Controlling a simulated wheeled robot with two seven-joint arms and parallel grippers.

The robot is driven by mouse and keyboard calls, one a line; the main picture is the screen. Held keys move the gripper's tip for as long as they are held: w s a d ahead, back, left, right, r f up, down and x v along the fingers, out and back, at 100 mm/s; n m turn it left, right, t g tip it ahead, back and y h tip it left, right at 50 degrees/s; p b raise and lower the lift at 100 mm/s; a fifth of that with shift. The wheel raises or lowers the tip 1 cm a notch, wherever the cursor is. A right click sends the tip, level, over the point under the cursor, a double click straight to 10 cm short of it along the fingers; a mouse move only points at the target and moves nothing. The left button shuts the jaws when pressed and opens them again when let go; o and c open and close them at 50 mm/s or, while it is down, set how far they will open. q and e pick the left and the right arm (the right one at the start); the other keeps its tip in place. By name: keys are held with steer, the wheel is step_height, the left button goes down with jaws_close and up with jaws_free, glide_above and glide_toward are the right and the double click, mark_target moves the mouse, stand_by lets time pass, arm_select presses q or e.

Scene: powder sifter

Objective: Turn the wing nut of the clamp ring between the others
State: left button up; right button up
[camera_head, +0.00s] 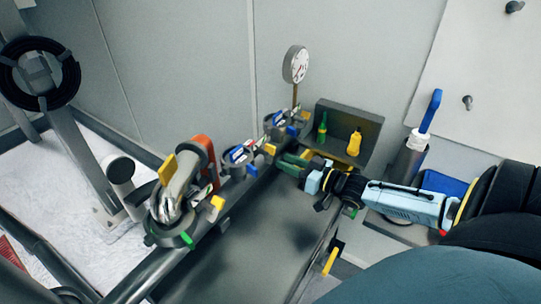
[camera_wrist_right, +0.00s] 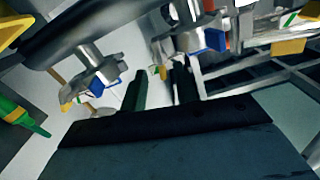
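Three clamp rings stand in a row along a dark pipe. The middle clamp ring (camera_head: 240,157), with blue, white and yellow parts, also shows in the right wrist view (camera_wrist_right: 188,43), where a blue part (camera_wrist_right: 214,40) hangs from it. Its wing nut cannot be told apart clearly. The far clamp ring (camera_head: 281,122) is also in the right wrist view (camera_wrist_right: 100,72); the near one (camera_head: 172,232) is larger. My right gripper (camera_head: 283,161) is just right of the middle ring. In the right wrist view its dark green fingers (camera_wrist_right: 160,82) are apart with nothing between them. My left gripper is not in view.
A grey bin (camera_head: 368,127) holding a green bottle (camera_head: 322,127) and a yellow bottle (camera_head: 354,142) stands behind my right gripper. A round gauge (camera_head: 296,65) rises beyond the far ring. A blue-handled brush (camera_head: 430,111) stands in a grey holder at right.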

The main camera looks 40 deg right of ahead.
mark_target(271, 162)
steer(key=shift+x, duration=3.2)
steer(key=shift+s, duration=0.1)
jaws_close()
